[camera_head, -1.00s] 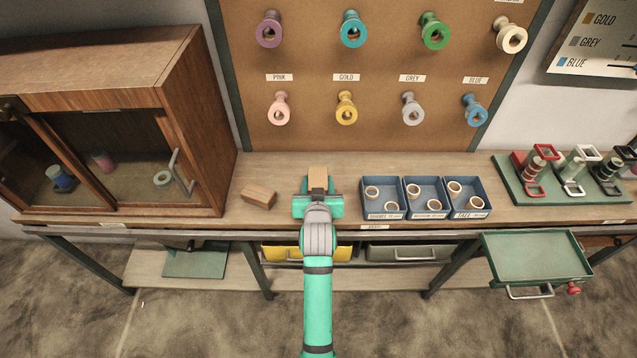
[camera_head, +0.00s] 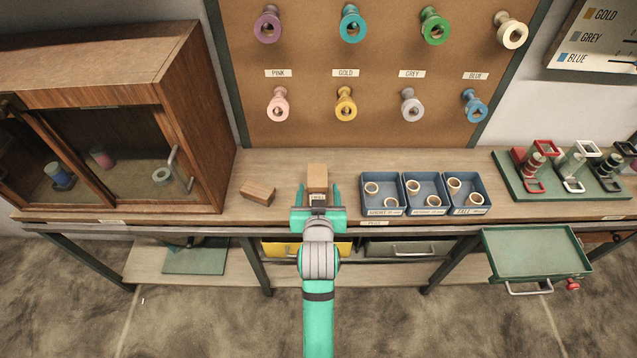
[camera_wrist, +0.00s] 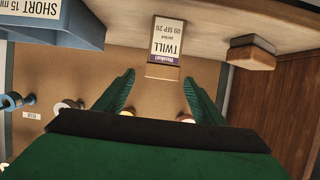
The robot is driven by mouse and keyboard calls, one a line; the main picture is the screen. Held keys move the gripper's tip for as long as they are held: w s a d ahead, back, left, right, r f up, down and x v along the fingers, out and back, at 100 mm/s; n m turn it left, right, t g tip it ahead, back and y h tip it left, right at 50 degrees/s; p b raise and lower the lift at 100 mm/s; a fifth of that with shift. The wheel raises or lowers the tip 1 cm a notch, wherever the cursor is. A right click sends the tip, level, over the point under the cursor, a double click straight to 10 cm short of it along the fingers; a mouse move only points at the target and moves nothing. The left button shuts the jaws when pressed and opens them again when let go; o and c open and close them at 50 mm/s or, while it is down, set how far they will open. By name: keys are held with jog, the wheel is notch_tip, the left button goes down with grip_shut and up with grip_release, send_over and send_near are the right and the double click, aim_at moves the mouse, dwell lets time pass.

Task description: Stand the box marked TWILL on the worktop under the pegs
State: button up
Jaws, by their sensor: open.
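The TWILL box (camera_head: 317,178) is a small brown carton with a white label. It stands upright on the worktop (camera_head: 350,160), in front of the pegboard and below the pink spool (camera_head: 278,104) and gold spool (camera_head: 346,104) on their pegs. In the wrist view the picture is upside down, and the TWILL label (camera_wrist: 167,42) faces me. My gripper (camera_head: 318,198) is open and empty at the worktop's front edge. Its two fingers point at the box and are apart from it; the fingertips (camera_wrist: 158,80) also show in the wrist view.
Blue trays (camera_head: 382,208) with pale rings stand close on the right. A green rack (camera_head: 510,182) is farther right. An open green drawer (camera_head: 537,252) juts out below at the right.

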jog(key=s+f, duration=0.4)
jog(key=s, duration=0.6)
jog(key=s+f, duration=0.4)
jog(key=s, duration=0.6)
jog(key=s+r+t, duration=0.1)
jog(key=s, duration=0.9)
jog(key=s+r, duration=0.2)
jog(key=s, duration=0.9)
jog(key=shift+r+t, duration=0.3)
jog(key=shift+t, duration=0.1)
